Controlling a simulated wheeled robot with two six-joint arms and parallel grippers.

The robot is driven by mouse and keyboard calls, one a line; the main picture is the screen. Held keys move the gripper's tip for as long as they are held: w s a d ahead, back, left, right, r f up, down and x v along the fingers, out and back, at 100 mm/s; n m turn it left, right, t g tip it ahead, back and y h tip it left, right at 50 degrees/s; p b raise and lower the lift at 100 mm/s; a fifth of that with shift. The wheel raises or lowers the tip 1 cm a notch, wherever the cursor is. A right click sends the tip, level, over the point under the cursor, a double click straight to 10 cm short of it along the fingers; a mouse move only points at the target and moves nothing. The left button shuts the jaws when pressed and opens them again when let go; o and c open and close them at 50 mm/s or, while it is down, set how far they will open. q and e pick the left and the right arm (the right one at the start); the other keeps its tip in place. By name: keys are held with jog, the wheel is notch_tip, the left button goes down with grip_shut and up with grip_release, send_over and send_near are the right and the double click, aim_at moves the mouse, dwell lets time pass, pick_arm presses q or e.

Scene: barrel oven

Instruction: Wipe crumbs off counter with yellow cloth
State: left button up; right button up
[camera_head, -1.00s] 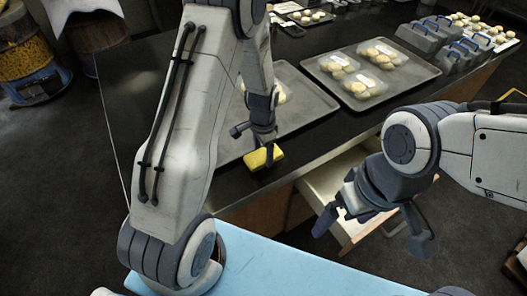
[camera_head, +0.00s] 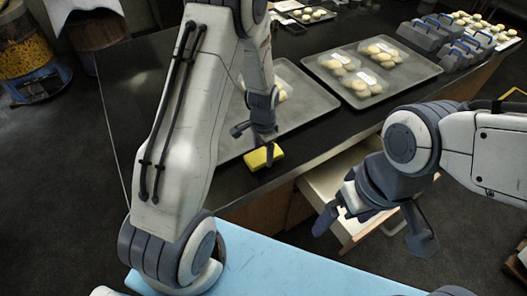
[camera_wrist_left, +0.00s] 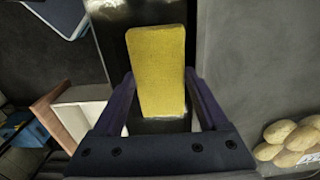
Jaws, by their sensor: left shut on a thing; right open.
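The yellow cloth (camera_head: 262,157) is a small thick block at the front edge of the dark counter (camera_head: 322,150). My left gripper (camera_head: 262,143) is shut on it from above; the left wrist view shows the cloth (camera_wrist_left: 157,70) between the two fingers (camera_wrist_left: 160,105). The cloth is at or very close to the counter surface; I cannot tell whether it touches. My right gripper (camera_head: 372,232) is open and empty, in front of the open drawer. No crumbs can be made out, and my left arm hides part of the counter.
Metal trays (camera_head: 425,72) with packs of pale buns (camera_head: 362,84) lie behind the cloth. An open drawer (camera_head: 325,187) juts from the counter front, close to my right gripper. Grey metal boxes (camera_head: 420,38) stand at the back right.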

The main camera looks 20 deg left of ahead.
aim_at(281, 165)
pick_arm(q)
jog(key=shift+f+b, duration=0.45)
jog(key=shift+f, duration=0.3)
jog(key=shift+d, duration=0.1)
jog(key=shift+s+d+r, duration=0.1)
jog(key=shift+s+d, duration=0.5)
jog(key=shift+d, duration=0.2)
jog(key=shift+s+d+r, duration=0.1)
jog(key=shift+s+d, duration=0.5)
jog(key=shift+d, duration=0.15)
jog(key=shift+w+d+f, duration=0.2)
jog(key=shift+w+d, duration=0.4)
jog(key=shift+w, duration=0.25)
jog(key=shift+w+a+p, duration=0.25)
jog(key=shift+w+a, duration=0.35)
jog(key=shift+a, duration=0.2)
jog(key=shift+w+a+p, duration=0.25)
jog(key=shift+w+a, duration=0.35)
jog(key=shift+a, duration=0.2)
jog(key=shift+w+d, duration=0.7)
jog(key=shift+w, duration=0.1)
jog(key=shift+s+d, duration=1.3)
jog(key=shift+d, duration=0.3)
